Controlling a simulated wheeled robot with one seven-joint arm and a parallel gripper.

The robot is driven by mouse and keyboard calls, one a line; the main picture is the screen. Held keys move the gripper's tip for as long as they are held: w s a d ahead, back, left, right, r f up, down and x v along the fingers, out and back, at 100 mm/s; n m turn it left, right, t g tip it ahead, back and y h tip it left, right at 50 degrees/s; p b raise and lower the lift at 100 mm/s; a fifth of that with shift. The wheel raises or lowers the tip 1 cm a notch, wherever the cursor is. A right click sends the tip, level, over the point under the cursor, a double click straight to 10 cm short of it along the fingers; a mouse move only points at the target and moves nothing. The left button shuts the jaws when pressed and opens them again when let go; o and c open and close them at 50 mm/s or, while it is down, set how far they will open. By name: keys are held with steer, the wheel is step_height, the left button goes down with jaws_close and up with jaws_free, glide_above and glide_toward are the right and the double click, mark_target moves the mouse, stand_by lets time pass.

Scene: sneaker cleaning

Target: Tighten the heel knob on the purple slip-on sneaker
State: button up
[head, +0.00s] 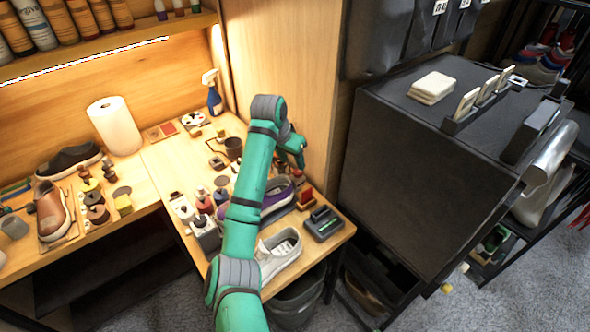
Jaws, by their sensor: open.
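The purple slip-on sneaker (279,201) lies on the wooden workbench (160,164), partly hidden behind my green arm. Its light inner lining shows to the right of the arm. The heel knob cannot be made out; it is too small or covered by the arm. My gripper (301,161) is at the far end of the arm, above the bench and beyond the sneaker's right end. It is small and partly hidden by the wrist, open, and appears apart from the sneaker.
A pale grey sneaker (279,251) lies at the bench's front. A dark device (323,223) and a red block (306,198) sit to the right. Several bottles stand left of my arm. A paper towel roll (114,126) stands farther back. A large black cabinet (440,160) bounds the right side.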

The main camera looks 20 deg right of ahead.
mark_target(298, 172)
steer(key=x, duration=0.7)
steer(key=shift+d+f, duration=0.15)
steer(key=shift+f, duration=0.1)
